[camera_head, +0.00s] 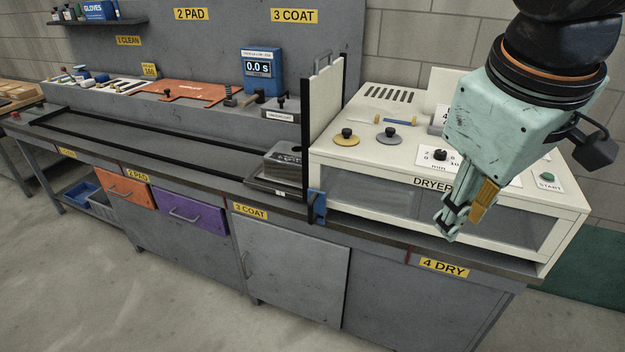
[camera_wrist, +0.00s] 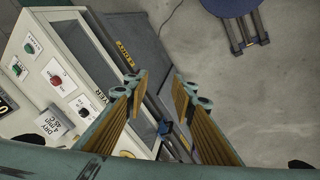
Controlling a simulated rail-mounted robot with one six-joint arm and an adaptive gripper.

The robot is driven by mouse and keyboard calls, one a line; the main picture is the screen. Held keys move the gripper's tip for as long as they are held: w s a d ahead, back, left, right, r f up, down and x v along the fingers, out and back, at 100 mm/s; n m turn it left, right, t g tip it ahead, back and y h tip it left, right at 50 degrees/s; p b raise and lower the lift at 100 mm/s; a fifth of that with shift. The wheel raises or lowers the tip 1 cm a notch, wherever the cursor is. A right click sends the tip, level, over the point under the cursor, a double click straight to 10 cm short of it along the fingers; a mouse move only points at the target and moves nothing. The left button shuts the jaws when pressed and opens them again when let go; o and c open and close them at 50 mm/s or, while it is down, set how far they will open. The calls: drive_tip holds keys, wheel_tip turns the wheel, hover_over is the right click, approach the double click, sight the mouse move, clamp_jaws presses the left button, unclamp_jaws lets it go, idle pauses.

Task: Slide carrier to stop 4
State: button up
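The carrier (camera_head: 270,188) is a low dark plate on the track at the stop labelled 3 COAT, just left of the dryer, with a grey block (camera_head: 284,160) on it. The stop label 4 DRY (camera_head: 445,267) is on the bench front below the dryer; a yellow label also shows in the wrist view (camera_wrist: 126,53). My gripper (camera_head: 450,226) hangs in front of the dryer's right part, well right of the carrier. In the wrist view its two fingers (camera_wrist: 160,92) are apart with nothing between them. The carrier is not recognisable in the wrist view.
The white dryer (camera_head: 375,165) has knobs on top and a glazed front. An upright white panel in a dark frame (camera_head: 323,115) and a blue part (camera_head: 318,207) stand at its left end. The track (camera_head: 150,147) left of the carrier is clear.

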drive_tip(key=w+a+f+n+p, duration=0.1)
drive_tip(key=w+a+n, duration=0.15)
drive_tip(key=w, duration=0.35)
drive_tip(key=w+a+n+p, duration=0.1)
drive_tip(key=w+n+p, duration=0.1)
drive_tip(key=w+n, duration=0.3)
drive_tip(key=n+h+p, duration=0.1)
drive_tip(key=n+p, duration=0.5)
drive_tip(key=n, duration=1)
hover_over(309, 209)
drive_tip(key=s+a, duration=0.3)
drive_tip(key=s, duration=0.1)
wheel_tip(309, 209, down, 18)
drive_tip(key=shift+w+d+f, duration=0.1)
drive_tip(key=shift+w+d, duration=0.05)
drive_tip(key=shift+d, duration=0.1)
drive_tip(key=shift+f, duration=0.1)
drive_tip(key=shift+w+d+b+x, duration=0.1)
drive_tip(key=shift+b+x, duration=0.8)
drive_tip(key=shift+x, duration=2.5)
drive_tip(key=shift+w+d+b+x, duration=0.1)
drive_tip(key=shift+b+x, duration=0.75)
drive_tip(key=shift+x, duration=2.6)
drive_tip(key=shift+c, duration=0.3)
clamp_jaws()
